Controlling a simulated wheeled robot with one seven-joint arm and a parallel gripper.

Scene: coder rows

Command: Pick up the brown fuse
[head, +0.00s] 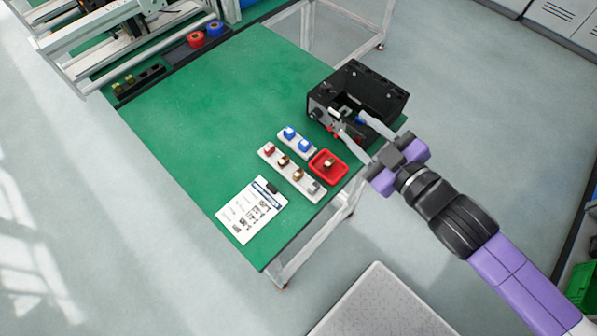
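Small coloured fuses stand on two white strips on the green table. On the longer strip (269,158) there is a red one (269,148), a dark brown fuse (283,160), a lighter copper-brown one (298,174) and a grey one (314,187). The red tray (340,177) holds a small brownish or tan piece (328,163); its exact colour is hard to tell. My gripper (349,121) is open, its fingers spread at the front of the black box (375,92), away from the strips. I see nothing clearly held between the fingers.
The shorter white strip (297,143) bears two blue fuses. A printed sheet (245,212) lies at the front left of the green table (190,120). Red and blue spools (196,39) sit at the back by a metal frame. The table's left middle is clear.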

